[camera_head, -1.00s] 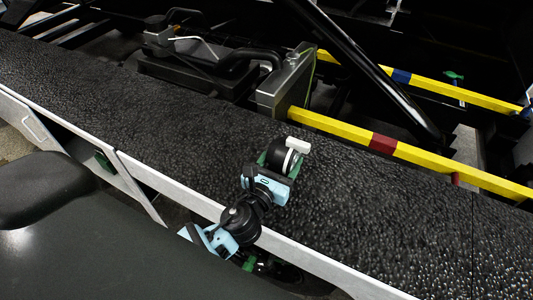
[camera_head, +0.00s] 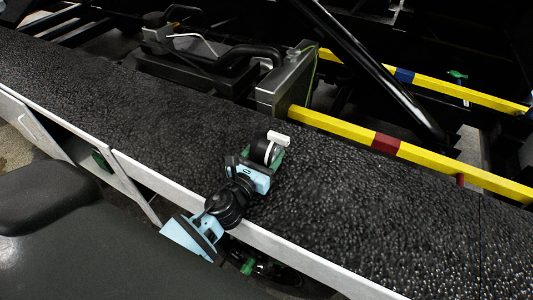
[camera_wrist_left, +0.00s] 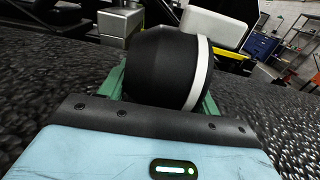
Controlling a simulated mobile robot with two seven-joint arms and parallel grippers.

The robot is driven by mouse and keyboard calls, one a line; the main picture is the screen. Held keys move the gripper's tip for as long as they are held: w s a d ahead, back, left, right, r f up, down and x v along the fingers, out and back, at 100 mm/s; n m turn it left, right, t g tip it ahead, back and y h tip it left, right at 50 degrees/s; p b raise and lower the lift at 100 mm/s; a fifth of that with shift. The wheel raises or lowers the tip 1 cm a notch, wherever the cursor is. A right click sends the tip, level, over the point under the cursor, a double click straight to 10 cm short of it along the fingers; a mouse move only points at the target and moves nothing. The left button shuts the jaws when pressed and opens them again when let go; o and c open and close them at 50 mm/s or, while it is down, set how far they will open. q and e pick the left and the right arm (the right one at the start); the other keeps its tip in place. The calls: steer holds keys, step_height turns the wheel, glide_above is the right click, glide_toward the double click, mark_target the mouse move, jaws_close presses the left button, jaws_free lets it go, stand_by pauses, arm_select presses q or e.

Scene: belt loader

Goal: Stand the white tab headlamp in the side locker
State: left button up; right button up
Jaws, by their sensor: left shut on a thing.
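The headlamp is a black round body with a white ring and a white tab. It shows in the head view (camera_head: 262,148) and fills the middle of the left wrist view (camera_wrist_left: 165,68), with its tab at the upper right. My left gripper (camera_head: 266,158) is shut on the headlamp, over the black textured deck. Its green fingers lie on both sides of the headlamp in the wrist view (camera_wrist_left: 162,85). I cannot tell whether the headlamp touches the deck. The side locker (camera_head: 128,182) appears as an open compartment below the deck's pale edge, at the left; its inside is mostly hidden. My right gripper is not in view.
The black textured deck (camera_head: 380,225) has free room on both sides of the gripper. Yellow bars (camera_head: 450,178) and a grey metal block (camera_head: 285,82) stand beyond it. A panel with a handle (camera_head: 30,125) is at the far left. A green object (camera_head: 102,160) shows by the locker opening.

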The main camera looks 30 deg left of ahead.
arm_select(q)
steer(key=shift+r, duration=0.2)
steer(key=shift+f, duration=0.25)
steer(key=o, duration=1.2)
